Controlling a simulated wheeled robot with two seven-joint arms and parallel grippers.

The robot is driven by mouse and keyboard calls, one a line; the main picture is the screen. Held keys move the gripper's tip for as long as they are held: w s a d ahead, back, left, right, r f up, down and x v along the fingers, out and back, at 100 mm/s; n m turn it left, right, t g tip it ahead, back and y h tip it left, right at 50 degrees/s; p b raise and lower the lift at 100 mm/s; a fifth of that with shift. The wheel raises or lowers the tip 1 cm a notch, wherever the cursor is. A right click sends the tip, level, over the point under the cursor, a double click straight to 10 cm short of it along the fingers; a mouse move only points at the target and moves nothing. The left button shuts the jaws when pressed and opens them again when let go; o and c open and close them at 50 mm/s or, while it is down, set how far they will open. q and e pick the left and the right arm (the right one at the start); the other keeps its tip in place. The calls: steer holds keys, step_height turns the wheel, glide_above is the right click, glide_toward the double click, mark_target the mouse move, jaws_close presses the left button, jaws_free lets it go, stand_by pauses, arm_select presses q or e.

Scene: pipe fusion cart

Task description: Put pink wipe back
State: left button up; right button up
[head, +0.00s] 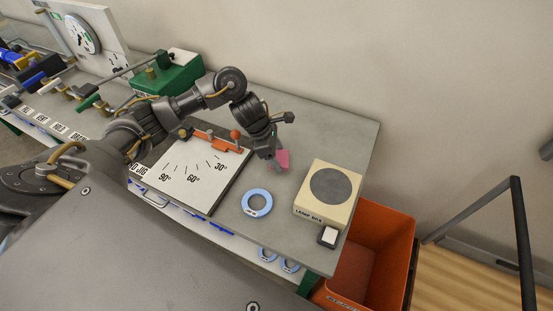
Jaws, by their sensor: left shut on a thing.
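The pink wipe (284,159) is at the fingertips of my left gripper (277,157), which is shut on it. The gripper points down above the grey cart top (325,131), between the white angle board and the cream lamp box. I cannot tell whether the wipe touches the cart top. My right gripper is not in view.
The angle board (190,177) with an orange-handled arm lies left of the gripper. A blue ring (257,203), the lamp box (328,193) and a small white-topped block (328,237) stand to the front right. An orange bin (379,238) is beside the cart. A green box (171,77) stands behind my arm.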

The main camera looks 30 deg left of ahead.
arm_select(q)
steer(key=shift+w+a+f+p, duration=0.15)
steer(key=shift+f+p, duration=0.3)
steer(key=shift+f, duration=1.3)
steer(key=shift+f+b, duration=0.25)
steer(key=shift+b, duration=0.1)
steer(key=o, duration=0.9)
steer(key=shift+o, duration=0.2)
steer(key=shift+r, duration=0.1)
steer(key=shift+a+r+p, duration=0.1)
steer(key=shift+r+p, duration=0.25)
steer(key=shift+r, duration=0.05)
steer(key=b+v, duration=0.1)
steer(key=v, duration=1)
steer(key=shift+r, duration=0.15)
